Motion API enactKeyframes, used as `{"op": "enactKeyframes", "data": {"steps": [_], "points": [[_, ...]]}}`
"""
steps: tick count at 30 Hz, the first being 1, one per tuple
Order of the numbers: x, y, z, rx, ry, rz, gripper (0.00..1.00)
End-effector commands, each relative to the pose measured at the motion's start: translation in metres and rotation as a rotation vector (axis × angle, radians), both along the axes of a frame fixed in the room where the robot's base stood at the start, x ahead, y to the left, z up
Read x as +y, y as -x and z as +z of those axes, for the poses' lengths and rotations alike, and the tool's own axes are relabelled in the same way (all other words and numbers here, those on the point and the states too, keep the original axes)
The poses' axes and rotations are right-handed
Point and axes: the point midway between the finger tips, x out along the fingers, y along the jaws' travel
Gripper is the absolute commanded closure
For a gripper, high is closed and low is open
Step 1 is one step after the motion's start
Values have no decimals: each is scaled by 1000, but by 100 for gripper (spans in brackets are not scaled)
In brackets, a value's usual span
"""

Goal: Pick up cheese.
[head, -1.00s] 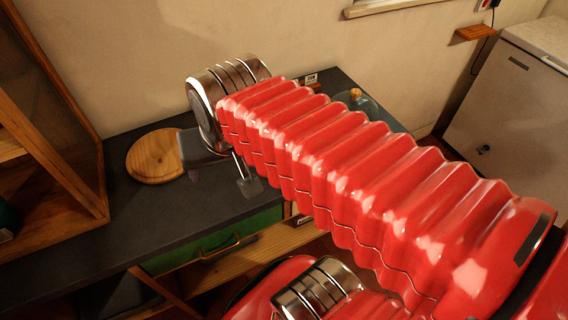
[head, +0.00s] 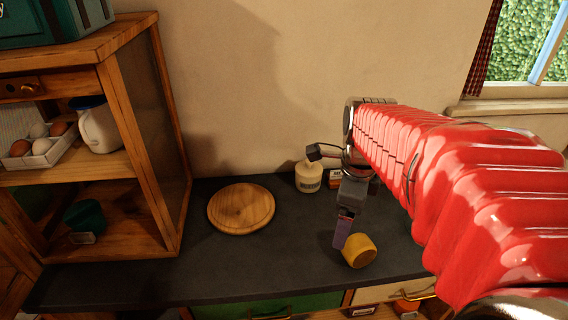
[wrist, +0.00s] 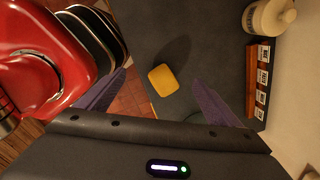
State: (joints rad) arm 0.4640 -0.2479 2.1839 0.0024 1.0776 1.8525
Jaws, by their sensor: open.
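The cheese (head: 360,251) is a yellow, rounded block on the dark counter, near its front edge. In the wrist view the cheese (wrist: 163,80) lies in the gap between my fingers, with nothing holding it. My gripper (head: 343,230) points down over the counter, with a purple finger just behind and left of the cheese in the head view. In the wrist view my gripper (wrist: 159,84) has its two purple fingers spread wide, open and empty. I cannot tell how high the fingertips are above the counter.
A round wooden board (head: 241,208) lies left on the counter. A cream jar (head: 308,177) and small labelled boxes (wrist: 263,80) stand behind the gripper near the wall. A pine shelf unit (head: 150,150) with an egg carton (head: 42,150) closes off the left. The counter between board and cheese is clear.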

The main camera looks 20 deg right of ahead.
Motion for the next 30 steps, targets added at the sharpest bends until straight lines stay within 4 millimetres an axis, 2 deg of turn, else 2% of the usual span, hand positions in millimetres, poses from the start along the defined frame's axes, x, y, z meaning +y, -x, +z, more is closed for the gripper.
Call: {"op": "enactKeyframes", "data": {"steps": [9, 13, 18, 30], "points": [[-50, 2, -17, 62, -79, -588, 13], [-63, 4, -21, 80, -96, -752, 13], [-69, 5, -23, 88, -102, -835, 13], [-68, 5, -28, 87, -103, -835, 13]]}}
